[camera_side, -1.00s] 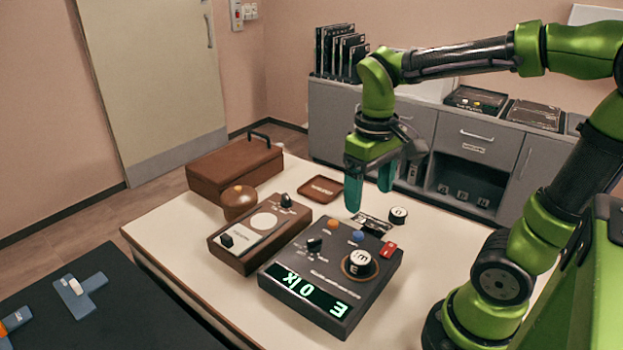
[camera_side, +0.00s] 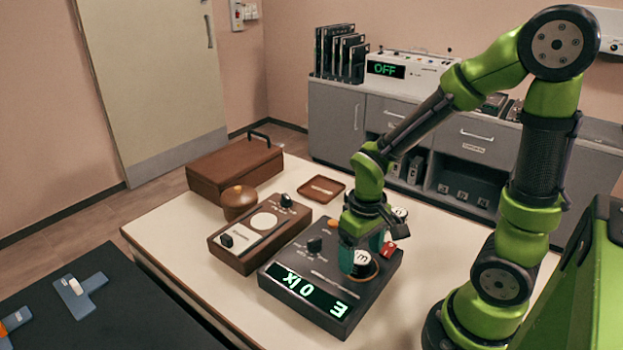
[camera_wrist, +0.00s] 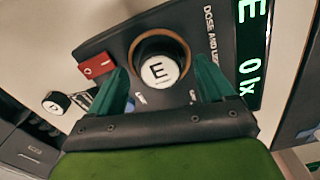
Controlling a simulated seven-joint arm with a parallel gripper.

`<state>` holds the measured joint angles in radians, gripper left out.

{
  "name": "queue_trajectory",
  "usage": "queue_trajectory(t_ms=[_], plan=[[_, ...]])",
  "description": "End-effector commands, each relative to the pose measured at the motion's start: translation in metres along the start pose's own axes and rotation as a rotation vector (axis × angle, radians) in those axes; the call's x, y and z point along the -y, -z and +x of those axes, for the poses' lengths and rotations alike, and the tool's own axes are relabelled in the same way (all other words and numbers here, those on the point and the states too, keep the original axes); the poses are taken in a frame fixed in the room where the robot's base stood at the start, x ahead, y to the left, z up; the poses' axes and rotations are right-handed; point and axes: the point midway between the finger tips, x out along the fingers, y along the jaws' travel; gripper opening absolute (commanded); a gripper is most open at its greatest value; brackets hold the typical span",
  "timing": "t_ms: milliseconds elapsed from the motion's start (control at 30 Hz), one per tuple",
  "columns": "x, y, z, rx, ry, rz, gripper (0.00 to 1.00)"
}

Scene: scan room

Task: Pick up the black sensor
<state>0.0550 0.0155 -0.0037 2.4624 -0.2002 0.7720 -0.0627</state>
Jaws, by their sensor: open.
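A short black cylinder with a white top marked E (camera_side: 360,262), which looks like the black sensor, sits in a copper-rimmed round seat on a dark console (camera_side: 335,322). It also shows in the wrist view (camera_wrist: 158,70). My gripper (camera_side: 362,254) is open and low over the console, with its teal fingers at either side of the cylinder. In the wrist view, my gripper (camera_wrist: 160,75) has the cylinder between and slightly beyond the fingertips, with nothing held. A second black cylinder with a white top marked D (camera_wrist: 55,102) stands on the table beside the console.
A red switch (camera_wrist: 97,66) is on the console close to one finger. A brown instrument (camera_side: 245,257), a round brown pot (camera_side: 238,203), a small brown tray (camera_side: 322,188) and a brown case (camera_side: 235,170) stand on the white table (camera_side: 165,240).

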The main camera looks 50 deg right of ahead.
Motion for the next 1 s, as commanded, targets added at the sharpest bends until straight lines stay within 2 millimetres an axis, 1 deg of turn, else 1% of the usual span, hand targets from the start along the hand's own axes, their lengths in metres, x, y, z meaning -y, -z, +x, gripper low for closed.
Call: queue_trajectory(t_ms=[33, 100, 300, 367, 700, 767, 1000], plan=[[-0.0002, -0.0008, 0.0047, 0.004, -0.001, 0.001, 0.82], [-0.0002, -0.0007, 0.0075, 0.002, -0.001, 0.001, 0.82], [-0.0002, -0.0002, 0.0075, 0.0, 0.0, 0.001, 0.82], [-0.0002, -0.0002, 0.0074, 0.0, 0.0, 0.001, 0.74], [-0.0002, 0.0, 0.0071, -0.001, 0.0, 0.0, 0.22], [-0.0001, 0.0001, 0.007, -0.001, 0.0, 0.0, 0.14], [-0.0001, 0.0007, 0.0038, -0.003, 0.0, 0.0, 0.13]])
